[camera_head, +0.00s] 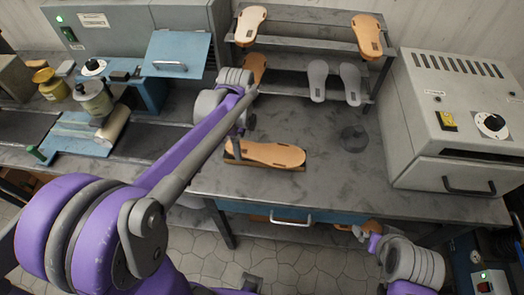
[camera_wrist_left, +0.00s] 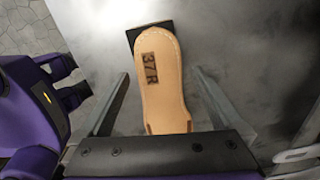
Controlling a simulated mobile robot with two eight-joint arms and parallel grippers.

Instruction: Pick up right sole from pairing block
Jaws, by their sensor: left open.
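The right sole (camera_head: 272,153) is tan and lies flat on a dark pairing block (camera_head: 262,164) on the workbench. In the left wrist view the sole (camera_wrist_left: 163,90) bears the stamp "37 R", and a corner of the dark block (camera_wrist_left: 133,36) shows past its far end. My left gripper (camera_head: 238,140) is over the sole's left end. Its fingers (camera_wrist_left: 161,76) are open, one on each side of the sole with clear gaps, and hold nothing. My right gripper (camera_head: 368,238) is low by the bench's front edge; its fingers are too small to judge.
A rack (camera_head: 300,45) behind holds tan soles and a pair of grey soles (camera_head: 319,80). A grey oven-like machine (camera_head: 455,120) stands at the right. A dark round disc (camera_head: 354,138) lies right of the sole. A blue drawer (camera_head: 310,213) is below the bench top.

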